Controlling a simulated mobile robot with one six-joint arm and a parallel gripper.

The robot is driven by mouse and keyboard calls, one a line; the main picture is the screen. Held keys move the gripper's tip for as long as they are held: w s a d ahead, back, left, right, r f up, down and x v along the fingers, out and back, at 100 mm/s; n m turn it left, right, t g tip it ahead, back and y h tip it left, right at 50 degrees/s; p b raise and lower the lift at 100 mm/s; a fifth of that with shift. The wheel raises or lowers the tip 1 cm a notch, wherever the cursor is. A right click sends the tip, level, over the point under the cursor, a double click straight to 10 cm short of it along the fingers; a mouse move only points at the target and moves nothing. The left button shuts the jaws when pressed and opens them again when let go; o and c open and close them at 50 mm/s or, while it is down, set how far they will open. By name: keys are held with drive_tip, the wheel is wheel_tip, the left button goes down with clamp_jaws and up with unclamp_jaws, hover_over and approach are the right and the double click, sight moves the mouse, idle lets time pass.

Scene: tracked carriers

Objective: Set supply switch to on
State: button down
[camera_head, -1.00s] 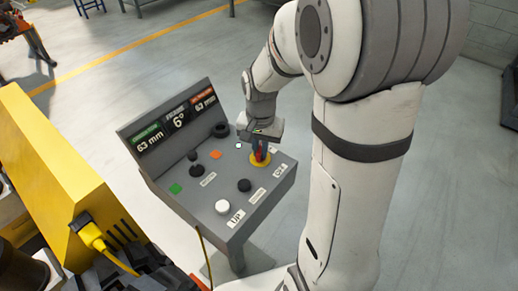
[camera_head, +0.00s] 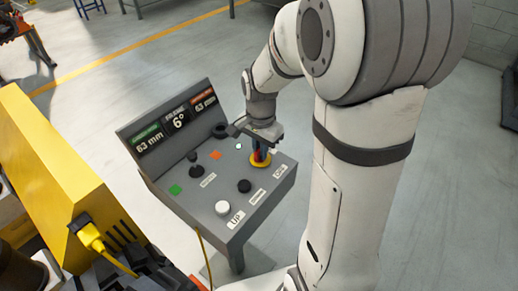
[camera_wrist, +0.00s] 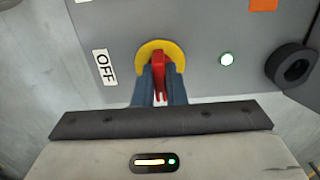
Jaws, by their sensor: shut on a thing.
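The supply switch is a red handle (camera_wrist: 159,64) on a yellow round base (camera_wrist: 174,47), set in the sloped top of a grey control console. In the head view the yellow base (camera_head: 259,166) is near the console's right end. My gripper (camera_head: 261,153) is above it, with its fingers down around the handle. In the wrist view my gripper (camera_wrist: 160,80) is shut on the red handle, which lies between the two dark blue fingers. An OFF label (camera_wrist: 104,67) is left of the base. An ON label is not visible.
The grey console (camera_head: 195,208) carries a black knob (camera_head: 244,186), a white button (camera_head: 222,207), green and orange patches and a display panel (camera_head: 174,121). A yellow machine (camera_head: 62,180) stands close on the left.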

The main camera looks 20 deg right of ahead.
drive_tip(key=shift+s+f, duration=0.1)
drive_tip(key=shift+s, duration=0.05)
drive_tip(key=c, duration=1.5)
unclamp_jaws()
wheel_tip(320, 180, up, 8)
drive_tip(key=shift+f, duration=0.1)
drive_tip(key=s+n+t, duration=0.1)
drive_tip(key=s+n, duration=0.2)
drive_tip(key=s, duration=0.1)
drive_tip(key=s+r+n, duration=0.1)
drive_tip(key=s+n, duration=0.3)
drive_tip(key=s, duration=0.1)
drive_tip(key=s+n+t, duration=0.1)
drive_tip(key=s+n, duration=0.2)
drive_tip(key=s, duration=0.1)
drive_tip(key=shift+s+a+r+n+t, duration=0.15)
drive_tip(key=shift+s+r+n+t, duration=0.15)
drive_tip(key=shift+s+n, duration=0.1)
